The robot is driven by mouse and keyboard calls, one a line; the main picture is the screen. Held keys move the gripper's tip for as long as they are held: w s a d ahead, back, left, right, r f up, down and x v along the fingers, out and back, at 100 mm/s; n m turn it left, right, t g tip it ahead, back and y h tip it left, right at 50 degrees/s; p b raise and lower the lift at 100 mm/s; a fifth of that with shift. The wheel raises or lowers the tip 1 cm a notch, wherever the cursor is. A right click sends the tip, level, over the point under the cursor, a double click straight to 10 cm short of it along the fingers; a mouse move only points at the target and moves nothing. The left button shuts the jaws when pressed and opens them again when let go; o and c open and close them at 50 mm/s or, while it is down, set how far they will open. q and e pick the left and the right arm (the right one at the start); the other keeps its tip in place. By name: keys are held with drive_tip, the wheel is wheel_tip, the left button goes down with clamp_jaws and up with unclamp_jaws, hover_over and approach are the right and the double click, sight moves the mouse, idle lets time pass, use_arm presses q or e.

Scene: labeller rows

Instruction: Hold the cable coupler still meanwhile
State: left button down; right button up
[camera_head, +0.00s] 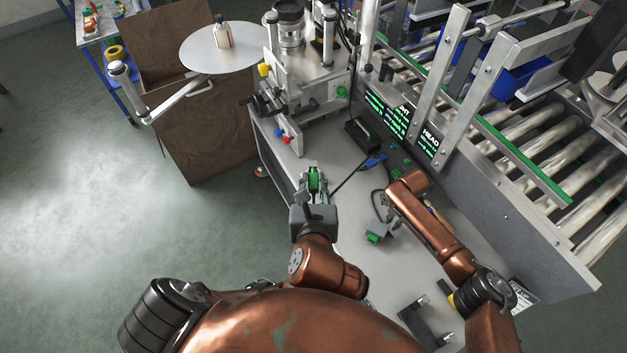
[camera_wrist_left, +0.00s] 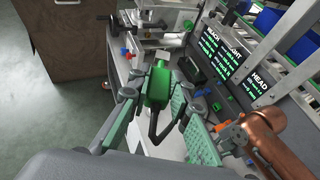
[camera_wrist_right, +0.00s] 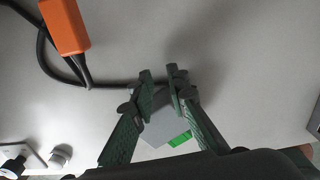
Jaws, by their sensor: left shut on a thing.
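The cable coupler is a green block (camera_wrist_left: 157,84) with a black cable running out of its near end. My left gripper (camera_head: 314,178) is shut on it, with one finger on each side, and holds it over the left part of the grey bench (camera_head: 390,277). The coupler shows as a small green piece in the head view (camera_head: 314,187). My right gripper (camera_wrist_right: 160,74) points at the bench, its fingertips a small gap apart. A dark cable passes at the tips; I cannot tell if it is gripped. A grey block with a green part (camera_wrist_right: 165,130) shows between the fingers.
An orange block (camera_wrist_right: 65,25) on a looped black cable lies beside my right gripper. Small blue pieces (camera_head: 375,160) lie further back. The labelling machine (camera_head: 300,90) stands at the back; the roller conveyor (camera_head: 540,130) runs along the right. A dark bracket (camera_head: 425,320) lies near the front.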

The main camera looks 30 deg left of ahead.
sight(379, 225)
drive_tip(key=shift+r, duration=0.15)
wheel_tip(379, 225, up, 12)
drive_tip(key=shift+w+f, duration=0.1)
drive_tip(key=shift+f, duration=0.1)
idle(0.4)
drive_tip(key=shift+o, duration=0.3)
drive_tip(key=o, duration=0.3)
drive_tip(key=shift+a+n, duration=0.4)
drive_tip(key=shift+a, duration=0.05)
use_arm(q)
drive_tip(key=shift+a, duration=0.1)
use_arm(e)
drive_tip(key=o, duration=0.6)
drive_tip(key=s+a+f+n, duration=0.2)
drive_tip(key=s+a+n, duration=0.1)
drive_tip(key=shift+s+f+n, duration=0.1)
drive_tip(key=shift+n, duration=0.2)
drive_tip(key=shift+o, duration=1)
drive_tip(key=shift+s+a+f+n, duration=0.15)
drive_tip(key=shift+s+f+n, duration=0.1)
drive_tip(key=shift+s+n, duration=0.05)
use_arm(q)
drive_tip(key=shift+r, duration=0.1)
use_arm(e)
drive_tip(key=shift+o, duration=0.9)
drive_tip(key=shift+s+f, duration=0.1)
drive_tip(key=shift+f, duration=4.5)
drive_tip(key=shift+c, duration=0.2)
